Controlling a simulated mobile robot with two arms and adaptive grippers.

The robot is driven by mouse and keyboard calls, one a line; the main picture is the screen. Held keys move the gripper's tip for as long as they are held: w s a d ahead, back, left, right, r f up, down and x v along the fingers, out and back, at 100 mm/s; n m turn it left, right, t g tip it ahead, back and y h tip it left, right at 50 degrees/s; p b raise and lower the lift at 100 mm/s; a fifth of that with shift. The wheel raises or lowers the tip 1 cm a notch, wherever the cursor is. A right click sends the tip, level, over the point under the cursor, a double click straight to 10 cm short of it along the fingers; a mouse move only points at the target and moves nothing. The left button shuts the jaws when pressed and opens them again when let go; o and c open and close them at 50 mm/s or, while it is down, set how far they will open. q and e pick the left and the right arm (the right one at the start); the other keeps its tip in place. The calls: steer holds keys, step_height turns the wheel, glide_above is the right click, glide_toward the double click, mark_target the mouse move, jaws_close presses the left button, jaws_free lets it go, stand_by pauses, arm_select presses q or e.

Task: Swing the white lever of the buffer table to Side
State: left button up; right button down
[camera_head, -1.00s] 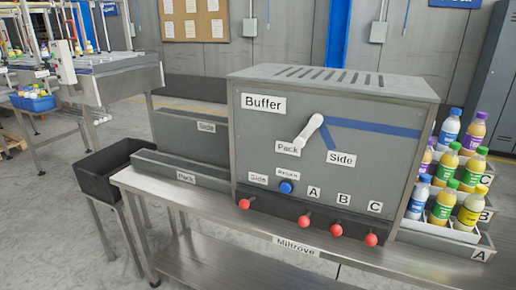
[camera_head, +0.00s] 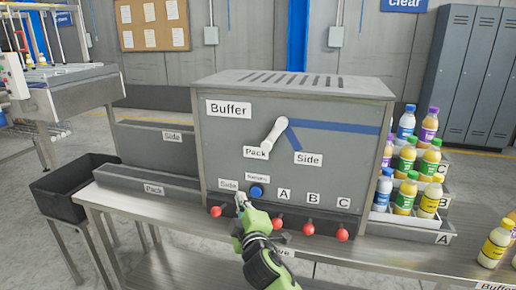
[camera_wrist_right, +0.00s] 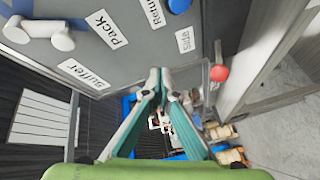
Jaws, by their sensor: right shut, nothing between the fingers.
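The white lever (camera_head: 273,138) is on the front of the grey Buffer box (camera_head: 345,153). It points down and left, towards the Pack label (camera_head: 256,153); the Side label (camera_head: 308,159) is to its right. My right gripper (camera_head: 242,202) is shut and empty, in front of the lower panel near the small Side label and the blue button (camera_head: 257,191). It is below the lever and apart from it. In the right wrist view the shut fingertips (camera_wrist_right: 160,76) are close to the panel, with the lever (camera_wrist_right: 40,33) at upper left. My left gripper is out of view.
Several red knobs (camera_head: 342,235) stick out along the panel's lower edge. Bottles (camera_head: 405,160) stand on stepped trays at the right; another bottle (camera_head: 495,243) is at the right front. A black bin (camera_head: 75,187) stands at the left.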

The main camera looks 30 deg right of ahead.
mark_target(274, 134)
steer(key=s+r+t+h, duration=0.1)
steer(key=r, duration=0.5)
steer(key=s+d+r+h, duration=0.1)
steer(key=s+r, duration=0.1)
steer(key=r, duration=0.5)
steer(key=shift+s+d+r+m+t, duration=0.2)
steer(key=shift+s+m+t, duration=0.1)
steer(key=shift+t, duration=0.1)
steer(key=shift+w, duration=0.15)
steer(key=w+d+p, duration=0.3)
steer(key=w+d, duration=0.3)
steer(key=shift+w+d, duration=0.25)
steer(key=shift+d, duration=0.1)
